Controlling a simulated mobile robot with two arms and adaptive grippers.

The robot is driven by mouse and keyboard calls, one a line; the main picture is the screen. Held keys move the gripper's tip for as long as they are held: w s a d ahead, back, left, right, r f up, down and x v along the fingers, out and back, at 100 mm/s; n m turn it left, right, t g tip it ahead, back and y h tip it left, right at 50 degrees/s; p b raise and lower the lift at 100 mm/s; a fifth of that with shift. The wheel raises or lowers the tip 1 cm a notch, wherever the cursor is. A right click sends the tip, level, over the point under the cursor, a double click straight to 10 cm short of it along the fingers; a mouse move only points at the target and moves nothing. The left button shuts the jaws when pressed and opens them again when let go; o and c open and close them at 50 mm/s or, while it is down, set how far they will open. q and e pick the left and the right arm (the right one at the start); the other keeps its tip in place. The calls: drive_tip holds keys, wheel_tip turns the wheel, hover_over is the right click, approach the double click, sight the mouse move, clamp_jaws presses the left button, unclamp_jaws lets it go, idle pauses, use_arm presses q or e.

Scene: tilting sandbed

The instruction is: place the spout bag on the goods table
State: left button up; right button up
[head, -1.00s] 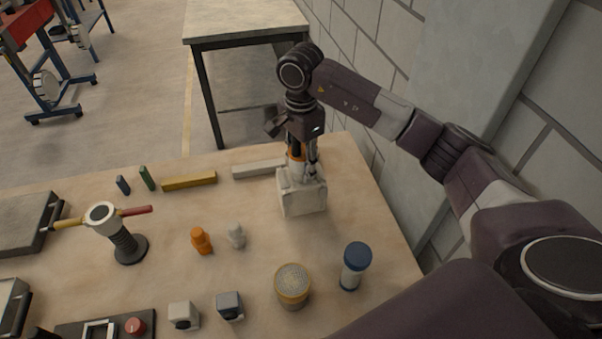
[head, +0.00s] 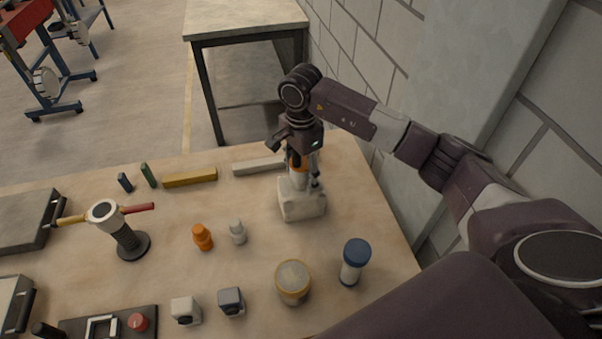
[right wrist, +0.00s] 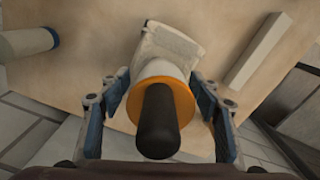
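The spout bag (head: 300,204) is a whitish block-like bag standing on the wooden table near its right side. In the right wrist view its pale body (right wrist: 168,45) narrows to a neck with an orange collar and a black spout pointing at the camera. My right gripper (head: 302,181) is above the bag, pointing down, with its fingers around the spout end. In the right wrist view the fingers of this gripper (right wrist: 160,78) are spread on both sides of the collar and look apart from it. My left gripper is out of view.
A separate grey-topped table (head: 245,20) stands at the back; which table is the goods table is unclear. A white bar (head: 258,166) lies behind the bag. A blue-capped jar (head: 354,262), a round tin (head: 292,282) and small bottles stand nearer. A block wall is right.

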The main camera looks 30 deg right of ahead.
drive_tip(key=shift+r, duration=0.1)
wheel_tip(320, 180, up, 11)
drive_tip(key=b, duration=0.3)
drive_tip(key=shift+r, duration=0.55)
